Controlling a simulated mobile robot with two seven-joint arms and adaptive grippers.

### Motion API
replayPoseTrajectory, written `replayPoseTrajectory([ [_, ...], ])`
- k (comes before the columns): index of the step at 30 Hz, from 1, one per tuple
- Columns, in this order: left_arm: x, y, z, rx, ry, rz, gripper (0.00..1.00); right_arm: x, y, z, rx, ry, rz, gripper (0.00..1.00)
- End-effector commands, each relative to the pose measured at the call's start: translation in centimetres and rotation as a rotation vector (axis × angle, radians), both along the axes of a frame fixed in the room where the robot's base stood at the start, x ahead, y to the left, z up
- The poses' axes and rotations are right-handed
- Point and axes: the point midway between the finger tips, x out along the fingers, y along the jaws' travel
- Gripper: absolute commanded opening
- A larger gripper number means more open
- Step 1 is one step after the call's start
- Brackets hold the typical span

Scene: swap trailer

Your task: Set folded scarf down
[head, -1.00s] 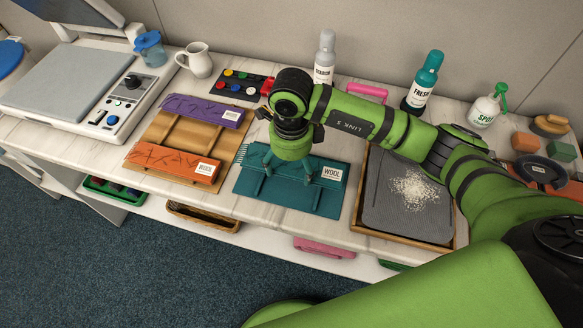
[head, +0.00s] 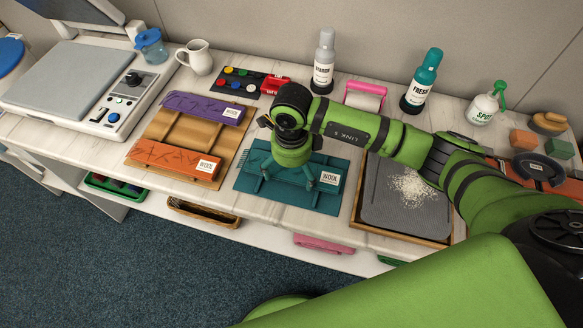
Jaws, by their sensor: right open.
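A teal folded scarf (head: 275,189) with a white WOOL label and a fringed left edge lies on the teal board (head: 306,206) at the middle of the counter. My right gripper (head: 287,180) is over the scarf, pointing down, with its fingers apart at either side of the scarf's middle. Its body hides part of the scarf's back. I cannot tell whether the fingertips touch the cloth. My left gripper is not in view.
An orange scarf (head: 160,155) and a purple scarf (head: 190,104) lie on a wooden board at left. A grey tray (head: 385,212) with white granules is at right.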

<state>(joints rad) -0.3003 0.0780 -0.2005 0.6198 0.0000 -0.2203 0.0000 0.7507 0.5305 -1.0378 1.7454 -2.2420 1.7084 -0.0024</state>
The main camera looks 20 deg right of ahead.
Motion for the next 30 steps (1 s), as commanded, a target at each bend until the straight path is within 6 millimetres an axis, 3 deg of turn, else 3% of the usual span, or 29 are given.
replayPoseTrajectory([
  [4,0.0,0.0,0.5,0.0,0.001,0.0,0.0,0.0,0.0,0.5,0.001,0.001,0.0,1.0],
  [8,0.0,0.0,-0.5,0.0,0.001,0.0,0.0,0.2,0.0,1.9,0.002,-0.005,0.001,1.0],
  [21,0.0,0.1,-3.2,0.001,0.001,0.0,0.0,0.1,0.0,10.7,0.001,-0.004,0.001,1.0],
  [30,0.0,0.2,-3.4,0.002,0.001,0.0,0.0,0.0,0.0,12.4,0.0,0.0,0.0,1.0],
])
